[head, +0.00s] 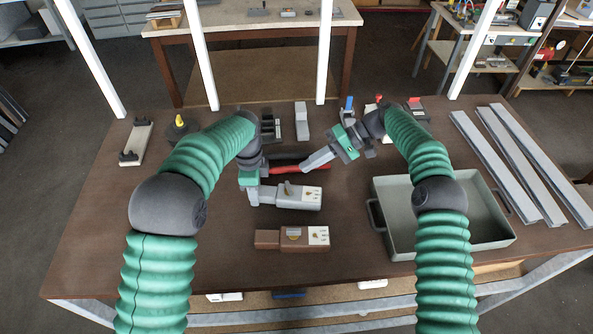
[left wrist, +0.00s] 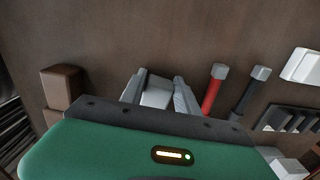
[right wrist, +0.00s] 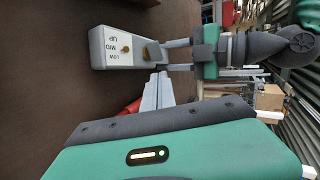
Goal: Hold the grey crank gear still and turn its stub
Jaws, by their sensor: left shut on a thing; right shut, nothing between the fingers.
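The grey crank gear (head: 299,198) lies on the brown table, with a pale label at its right end. In the right wrist view the gear (right wrist: 98,58) has a label reading UP, MID and LOW, and a small brass-coloured piece (right wrist: 125,48), which may be the stub. My left gripper (head: 254,194) is shut on the gear's narrow left end, which shows between the fingers in the left wrist view (left wrist: 157,97). My right gripper (head: 307,166) is shut and empty, above and behind the gear, apart from it. It also shows in the right wrist view (right wrist: 160,80).
A brown gear (head: 292,245) lies in front of the grey one. Red-handled (head: 300,171) and black-handled (head: 288,156) tools lie behind it, close to my right gripper. A grey tray (head: 492,240) stands at the right, with long grey profiles (head: 520,165) beyond. The front left tabletop is clear.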

